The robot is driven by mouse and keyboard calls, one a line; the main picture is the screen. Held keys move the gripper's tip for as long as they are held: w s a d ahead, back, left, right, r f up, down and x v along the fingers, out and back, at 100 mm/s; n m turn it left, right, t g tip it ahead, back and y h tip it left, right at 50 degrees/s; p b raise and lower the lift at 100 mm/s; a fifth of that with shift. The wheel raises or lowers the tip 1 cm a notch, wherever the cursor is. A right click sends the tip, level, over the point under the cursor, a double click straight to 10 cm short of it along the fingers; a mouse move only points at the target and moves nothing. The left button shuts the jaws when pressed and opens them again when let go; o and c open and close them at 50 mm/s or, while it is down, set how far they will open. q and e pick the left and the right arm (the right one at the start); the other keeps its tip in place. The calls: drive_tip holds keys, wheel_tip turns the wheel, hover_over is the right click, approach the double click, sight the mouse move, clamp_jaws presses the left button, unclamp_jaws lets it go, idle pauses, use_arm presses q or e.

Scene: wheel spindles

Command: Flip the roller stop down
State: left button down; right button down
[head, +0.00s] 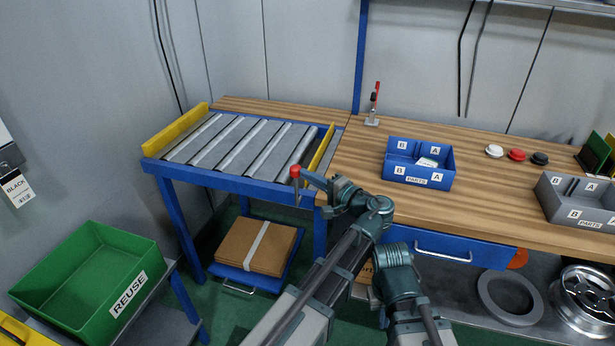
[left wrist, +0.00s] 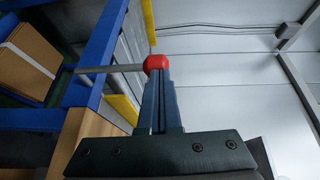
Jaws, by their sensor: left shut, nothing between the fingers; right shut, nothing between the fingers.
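The roller stop shows as a lever with a red knob (head: 295,171) at the front right corner of the roller table (head: 233,182). In the left wrist view its red knob (left wrist: 157,62) sits on a grey rod (left wrist: 108,68) that runs to the blue frame. The lever stands up from the frame. My left gripper (head: 308,176) is shut and empty, with its fingertips right at the knob; it also shows in the left wrist view (left wrist: 159,82). I cannot tell whether they touch. My right gripper is not visible.
Yellow side guards (head: 175,131) edge the rollers. The wooden bench (head: 450,219) adjoins on the right, with a blue parts bin (head: 418,184) and a red-handled clamp (head: 374,103). A green bin (head: 83,290) stands at the lower left, and cardboard (head: 257,250) lies under the rollers.

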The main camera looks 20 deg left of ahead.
sight(293, 168)
use_arm(q)
drive_tip(key=a+h+p, duration=0.1)
drive_tip(key=p, duration=0.1)
drive_tip(key=a+r+n+p, duration=0.1)
drive_tip(key=a+p, duration=0.1)
drive_tip(key=p, duration=0.1)
drive_tip(key=a+g+h+p, duration=0.1)
drive_tip(key=p, duration=0.1)
drive_tip(key=shift+a+r+h, duration=0.15)
drive_tip(key=shift+r+h, duration=0.15)
drive_tip(key=shift+r, duration=0.1)
drive_tip(key=a+f+n+g+h+p, duration=0.2)
drive_tip(key=a+f+n+h, duration=0.2)
drive_tip(key=a+f+h, duration=0.6)
drive_tip(key=a+h, duration=0.2)
drive_tip(key=a, duration=0.1)
drive_tip(key=shift+w+a+f, duration=0.15)
drive_tip(key=shift+w+f, duration=0.05)
drive_tip(key=shift+f, duration=0.15)
drive_tip(key=shift+s, duration=0.1)
drive_tip(key=shift+r+p, duration=0.1)
drive_tip(key=shift+p, duration=0.2)
